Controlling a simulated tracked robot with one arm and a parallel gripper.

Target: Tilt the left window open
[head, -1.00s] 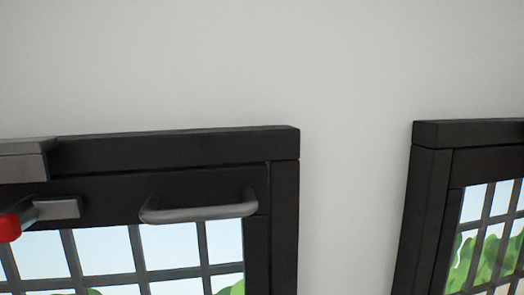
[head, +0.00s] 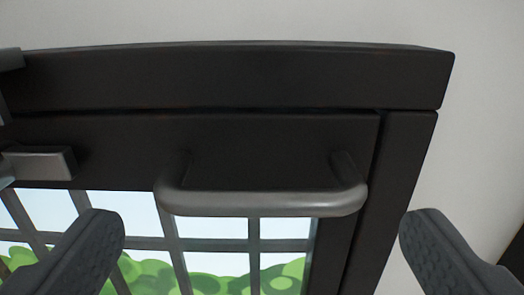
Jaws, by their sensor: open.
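The left window (head: 230,132) fills most of the head view, with a black frame and a grid of bars over a view of sky and green bushes. A grey bar handle (head: 262,203) sticks out from the top rail of its sash. The sash looks flush with the outer frame. My gripper (head: 262,228) is open and empty. Its two dark fingers stand wide apart, one on each side of the handle's ends and low in the picture, and neither appears to touch the handle.
A grey latch piece (head: 38,163) sits on the sash at the left edge, partly cut off. Plain pale wall (head: 485,110) lies above and to the right. A dark edge (head: 515,262) shows at the lower right corner.

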